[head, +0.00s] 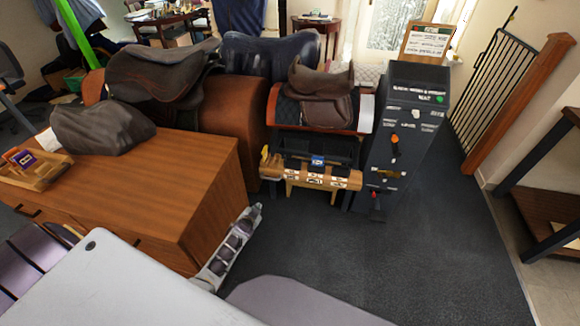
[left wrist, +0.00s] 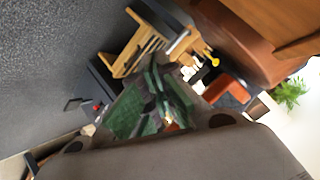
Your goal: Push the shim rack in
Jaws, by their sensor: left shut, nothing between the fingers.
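The shim rack (head: 312,176), a light wooden bar with several small labels and a blue tag, sits low in front of the saddle stand in the head view. A wooden slatted piece (left wrist: 140,47), likely part of the same rack, shows tilted in the left wrist view. My left gripper (head: 254,210) is by the right front corner of the wooden cabinet, below and left of the rack in the picture. It is shut and empty, apart from the rack. Its fingertips are small and hard to make out. My right gripper is not in view.
A dark grey cabinet (head: 400,125) with knobs stands just right of the rack. A brown saddle (head: 322,90) sits behind the rack. The carpet (head: 440,255) at right is clear.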

